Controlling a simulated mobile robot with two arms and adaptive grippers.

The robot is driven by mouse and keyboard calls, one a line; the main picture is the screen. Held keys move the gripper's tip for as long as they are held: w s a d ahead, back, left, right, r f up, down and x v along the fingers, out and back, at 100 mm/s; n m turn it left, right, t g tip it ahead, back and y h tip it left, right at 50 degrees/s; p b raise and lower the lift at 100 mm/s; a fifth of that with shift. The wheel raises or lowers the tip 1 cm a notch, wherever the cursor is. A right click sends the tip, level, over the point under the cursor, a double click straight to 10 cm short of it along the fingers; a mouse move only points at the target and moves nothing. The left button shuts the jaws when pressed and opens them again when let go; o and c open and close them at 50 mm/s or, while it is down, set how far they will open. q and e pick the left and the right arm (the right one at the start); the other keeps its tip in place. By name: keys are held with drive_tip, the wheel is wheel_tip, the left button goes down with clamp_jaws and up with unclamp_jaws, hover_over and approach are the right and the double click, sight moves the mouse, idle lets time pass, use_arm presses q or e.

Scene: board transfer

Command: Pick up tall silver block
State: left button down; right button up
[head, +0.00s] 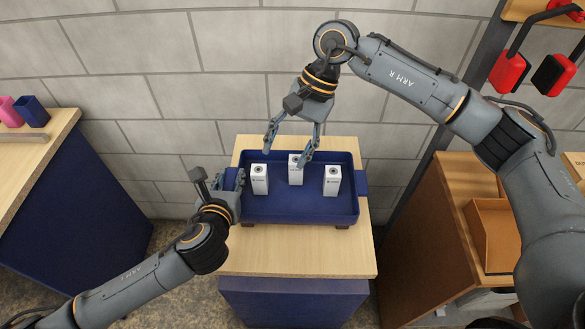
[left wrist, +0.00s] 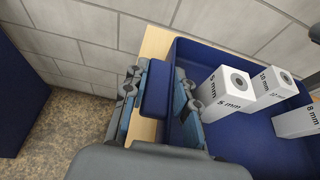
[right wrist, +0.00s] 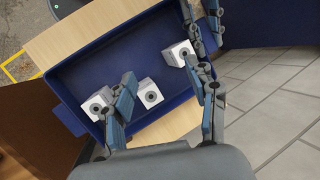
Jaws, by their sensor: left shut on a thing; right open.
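Three upright pale grey-white blocks with round top holes stand in the blue tray: a left block (head: 259,180), a middle block (head: 295,176) set further back, and a right block (head: 332,181). In the left wrist view the middle one is marked 10 mm (left wrist: 268,87). I cannot tell which is meant by tall silver. My right gripper (head: 285,156) is open above the tray, near the middle block, with one finger partly covering it; that block also shows between the fingers in the right wrist view (right wrist: 148,93). My left gripper (head: 232,180) is shut on the tray's left handle (left wrist: 157,88).
The blue tray (head: 290,215) rests on a small wooden-topped table (head: 300,260), clear in front. A tiled wall stands close behind. A left bench (head: 40,145) holds pink and blue items. A right cabinet (head: 445,200) carries a brown open box (head: 480,240).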

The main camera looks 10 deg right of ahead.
drive_tip(key=m+y, duration=0.2)
drive_tip(key=m+t+y, duration=0.5)
drive_tip(key=m+y, duration=0.2)
drive_tip(key=m, duration=0.7)
approach(296, 170)
use_arm(q)
drive_tip(key=shift+r, duration=0.1)
use_arm(e)
drive_tip(key=shift+h, duration=0.3)
drive_tip(key=w+a, duration=0.1)
drive_tip(key=a, duration=0.1)
drive_tip(key=w+a+f, duration=0.1)
drive_tip(key=a, duration=0.2)
drive_tip(key=w+a+f, duration=0.1)
drive_tip(key=a, duration=0.1)
drive_tip(key=shift+w+a, duration=0.25)
drive_tip(key=shift+c, duration=0.2)
clamp_jaws()
